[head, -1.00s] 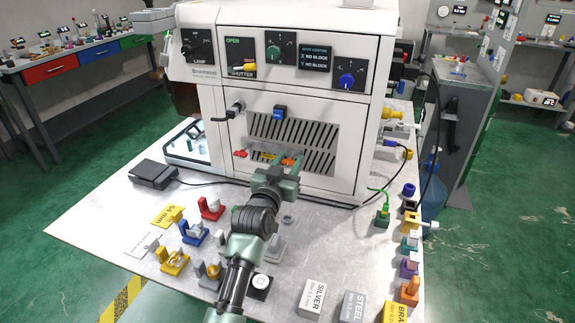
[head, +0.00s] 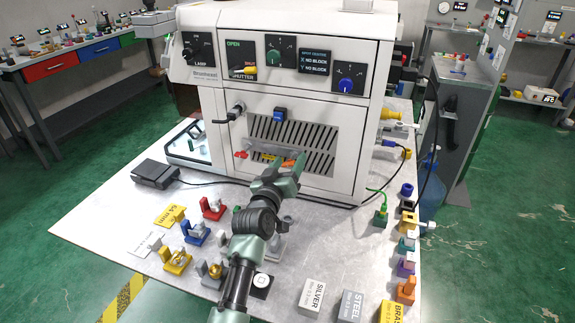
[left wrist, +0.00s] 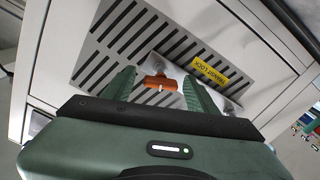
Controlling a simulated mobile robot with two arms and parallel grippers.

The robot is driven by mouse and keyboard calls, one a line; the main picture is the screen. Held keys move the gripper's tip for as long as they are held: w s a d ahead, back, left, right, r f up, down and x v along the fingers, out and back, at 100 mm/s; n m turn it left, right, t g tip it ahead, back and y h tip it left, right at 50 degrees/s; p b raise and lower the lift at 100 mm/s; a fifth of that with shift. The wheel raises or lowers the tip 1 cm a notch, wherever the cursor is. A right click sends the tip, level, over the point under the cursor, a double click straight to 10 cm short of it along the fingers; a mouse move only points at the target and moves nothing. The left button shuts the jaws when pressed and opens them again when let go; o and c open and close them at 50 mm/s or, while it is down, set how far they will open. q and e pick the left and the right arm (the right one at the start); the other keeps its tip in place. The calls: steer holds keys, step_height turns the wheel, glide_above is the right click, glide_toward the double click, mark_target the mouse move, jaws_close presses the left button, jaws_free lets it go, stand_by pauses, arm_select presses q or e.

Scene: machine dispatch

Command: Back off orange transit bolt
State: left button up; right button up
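The orange transit bolt (head: 289,163) sits on the slotted front panel of the white machine (head: 210,145). In the left wrist view the orange bolt (left wrist: 161,82) shows as a crosswise bar on a pale plate. My left gripper (head: 286,170) is at the panel, with its green fingers open. In the left wrist view its fingertips (left wrist: 160,88) stand either side of the bolt, with a small gap on each side. The head view shows the bolt partly hidden behind the fingers. My right gripper is not in view.
A yellow transit lock label (left wrist: 210,73) is beside the bolt, and a red piece (head: 241,154) is at the left of the panel. Coloured fixtures (head: 195,233) and labelled blocks (head: 312,296) stand on the bench below. Bare bench (head: 335,240) shows to the right.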

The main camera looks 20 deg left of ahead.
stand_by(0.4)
arm_select(q)
steer(key=shift+s+p, duration=0.7)
steer(key=shift+s, duration=0.05)
steer(key=shift+s+a+r+p, duration=0.1)
steer(key=shift+s+p, duration=0.4)
steer(key=shift+s, duration=0.8)
